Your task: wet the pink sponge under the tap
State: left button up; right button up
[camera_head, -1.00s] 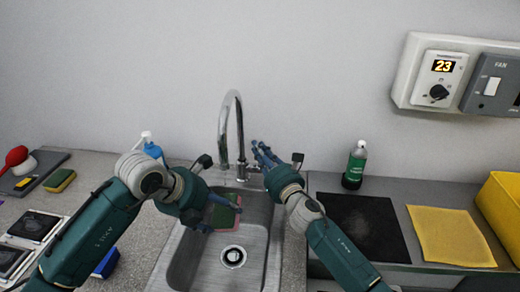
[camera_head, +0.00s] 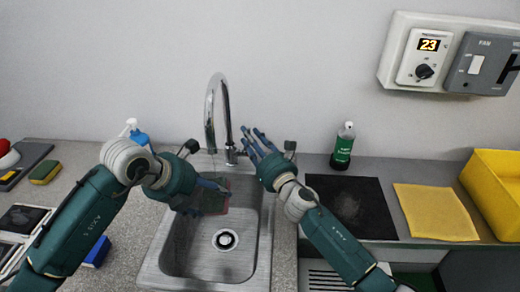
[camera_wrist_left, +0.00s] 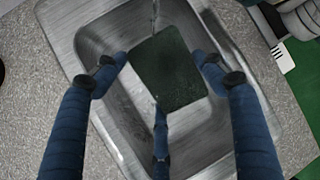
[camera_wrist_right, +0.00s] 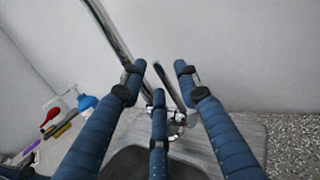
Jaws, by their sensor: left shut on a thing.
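The pink sponge (camera_head: 226,207) shows as a dark green pad with a pink edge, over the back of the sink basin. My left gripper (camera_head: 212,187) is shut on it; in the left wrist view the green face (camera_wrist_left: 167,70) lies between the fingers.
The sink's drain (camera_head: 225,240) is uncovered. A green bottle (camera_head: 343,147), black mat (camera_head: 352,206) and yellow cloth (camera_head: 435,211) lie right of the sink.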

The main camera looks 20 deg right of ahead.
jog(key=r+v, duration=0.1)
jog(key=v, duration=0.9)
jog(key=shift+f, duration=0.45)
jog(key=shift+w, duration=0.1)
jog(key=shift+c, duration=0.5)
jog(key=c, duration=0.5)
jog(key=shift+s+a+f+m, duration=0.2)
jog(key=shift+s+a+m, duration=0.1)
jog(key=shift+m, duration=0.6)
grip_shut()
jog(key=s+a+m, duration=0.3)
jog(key=s+m, duration=0.1)
jog(key=m, duration=1.2)
jog(key=d+f+x, duration=0.1)
jog(key=d+x, duration=0.1)
jog(key=x, duration=1)
jog(key=shift+w+d+r, duration=0.25)
jog(key=shift+d, duration=0.2)
